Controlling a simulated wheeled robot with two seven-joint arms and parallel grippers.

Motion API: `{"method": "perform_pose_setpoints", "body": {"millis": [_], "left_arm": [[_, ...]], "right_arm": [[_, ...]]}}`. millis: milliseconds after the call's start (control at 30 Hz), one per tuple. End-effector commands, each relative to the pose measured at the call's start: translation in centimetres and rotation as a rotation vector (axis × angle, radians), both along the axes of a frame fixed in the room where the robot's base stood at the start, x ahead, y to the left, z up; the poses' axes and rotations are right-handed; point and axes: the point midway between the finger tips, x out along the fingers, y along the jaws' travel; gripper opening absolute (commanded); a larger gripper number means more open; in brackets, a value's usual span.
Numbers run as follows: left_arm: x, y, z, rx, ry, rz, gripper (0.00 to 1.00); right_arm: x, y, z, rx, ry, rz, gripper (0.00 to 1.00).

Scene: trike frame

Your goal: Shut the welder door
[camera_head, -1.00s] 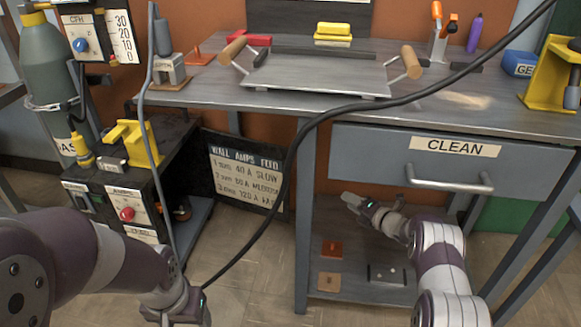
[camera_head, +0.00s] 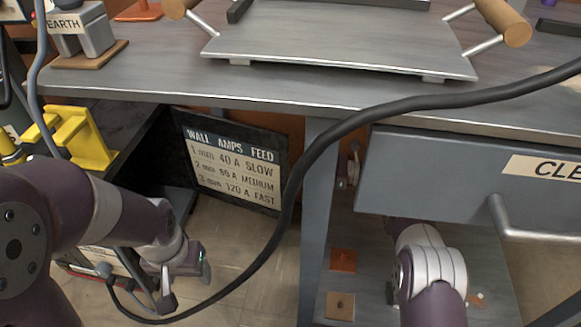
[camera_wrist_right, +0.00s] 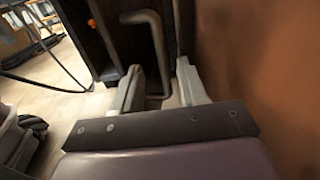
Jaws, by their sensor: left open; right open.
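The welder door (camera_head: 232,165) is a dark panel standing open, with a chart of wall, amps and feed on its inner face. It swings out from the dark welder (camera_head: 110,110) at the left. In the right wrist view, a dark bar handle (camera_wrist_right: 158,45) on a dark panel lies ahead, its lower part between the fingers of my open right gripper (camera_wrist_right: 160,82). I cannot tell whether they touch it. In the head view the bench and drawer mostly hide this gripper. My left gripper (camera_head: 185,268) is open and low, in front of the welder.
A black cable (camera_head: 300,170) hangs across the view in front of the door and bench leg (camera_head: 317,220). The drawer (camera_head: 440,175) sits above my right arm. A metal tray (camera_head: 340,40) with wooden handles stands on the bench. A yellow clamp-like part (camera_head: 80,138) sits on the welder.

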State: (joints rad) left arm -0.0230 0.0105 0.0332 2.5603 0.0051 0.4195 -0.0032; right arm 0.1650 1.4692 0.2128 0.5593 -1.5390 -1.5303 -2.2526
Motion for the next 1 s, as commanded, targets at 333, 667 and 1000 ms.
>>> {"method": "perform_pose_setpoints", "body": {"millis": [333, 667, 1000], "left_arm": [[0.0, 0.0, -3.1, 0.0, 0.0, 0.0, 0.65], [0.0, 0.0, -2.9, 0.0, 0.0, 0.0, 0.65], [0.0, 0.0, -2.4, 0.0, 0.0, 0.0, 0.65]], "right_arm": [[1.2, 5.1, -0.2, 0.0, 0.0, -0.001, 0.42], [1.2, 5.2, 0.0, 0.0, 0.001, -0.002, 0.19], [1.0, 5.8, 0.2, 0.0, 0.002, -0.005, 0.0]]}}
